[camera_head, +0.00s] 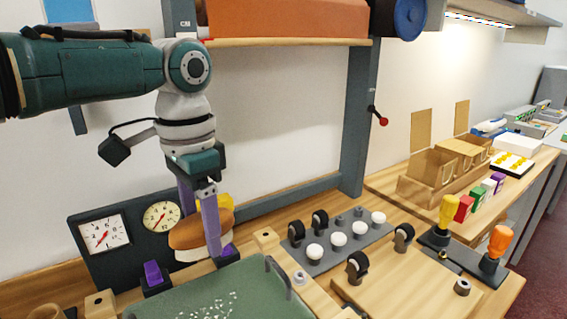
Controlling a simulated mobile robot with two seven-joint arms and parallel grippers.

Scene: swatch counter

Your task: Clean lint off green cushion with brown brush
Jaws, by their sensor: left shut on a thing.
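My left gripper (204,232) reaches down from the upper left, its purple fingers shut on the brown brush (184,233). The brush has a rounded brown back and pale bristles facing down. It is held just behind the far edge of the green cushion (258,298); I cannot tell how high it is above the surface there. The cushion lies at the bottom of the view and is cut off by the frame edge. White lint (212,305) is scattered over its middle. The near finger covers part of the brush. My right gripper is not in view.
A dark panel with two dials (104,235) stands behind the brush. A purple-topped block (153,277) is left of it. A grey rack with white knobs (338,240) and a wooden board (410,289) lie right of the cushion. Yellow-handled (449,211) and orange-handled (500,242) stamps stand further right.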

